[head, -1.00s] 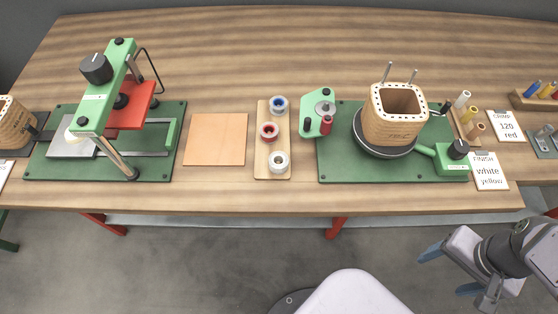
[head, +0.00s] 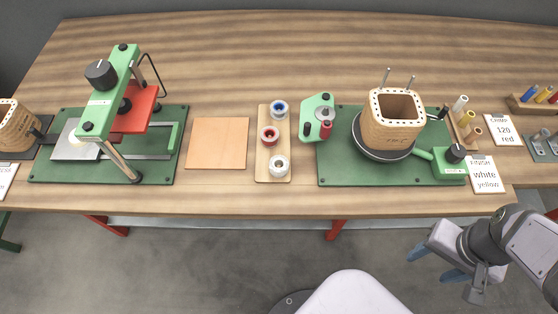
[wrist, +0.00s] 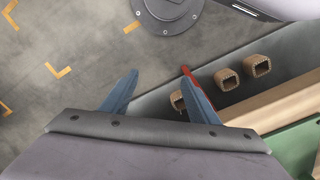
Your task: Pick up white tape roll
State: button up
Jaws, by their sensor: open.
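The white tape roll (head: 279,165) lies at the near end of a small wooden board (head: 262,142) on the table. A red roll (head: 270,135) and a blue roll (head: 279,108) lie behind it on the same board. My gripper (head: 432,264) is at the lower right in the head view, off the table's front edge and well to the right of the white roll. In the wrist view, its two blue fingers (wrist: 158,92) are spread apart with nothing held between them. The white roll is not in the wrist view.
A bare tan square pad (head: 218,144) lies left of the board, beside a green press (head: 110,95). A note reading "white yellow" (head: 486,176) lies near the front edge.

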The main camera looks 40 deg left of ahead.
aim_at(279, 166)
jog(key=s+a+r+n+p, duration=0.2)
jog(key=s+a+n+p, duration=0.1)
jog(key=a, duration=0.6)
jog(key=s+a+r+n+p, duration=0.2)
jog(key=s+a+n+p, duration=0.1)
jog(key=a, duration=0.7)
jog(key=s+a+r+n+h+p, duration=0.1)
jog(key=s+a+r+n+p, duration=0.2)
jog(key=a+n, duration=0.3)
jog(key=shift+s+a+p, duration=0.15)
jog(key=shift+a+p, duration=0.3)
jog(key=shift+a, duration=0.5)
jog(key=shift+s+a+p, duration=0.15)
jog(key=shift+a+p, duration=0.3)
jog(key=shift+a, duration=0.5)
jog(key=shift+n, duration=0.3)
jog(key=a, duration=0.3)
jog(key=a+r, duration=0.1)
jog(key=a, duration=0.1)
jog(key=shift+w+a, duration=0.2)
jog(key=shift+w, duration=0.15)
jog(key=w+a+r+y, duration=0.2)
jog(key=a+r, duration=0.3)
jog(key=shift+h, duration=0.5)
jog(key=shift+s+d+f+p, duration=0.15)
jog(key=shift+f+p, duration=0.5)
jog(key=shift+f, duration=1.25)
jog(key=shift+w+d+f+p, duration=0.1)
jog(key=shift+d+f+p, duration=0.35)
jog(key=shift+f, duration=1.45)
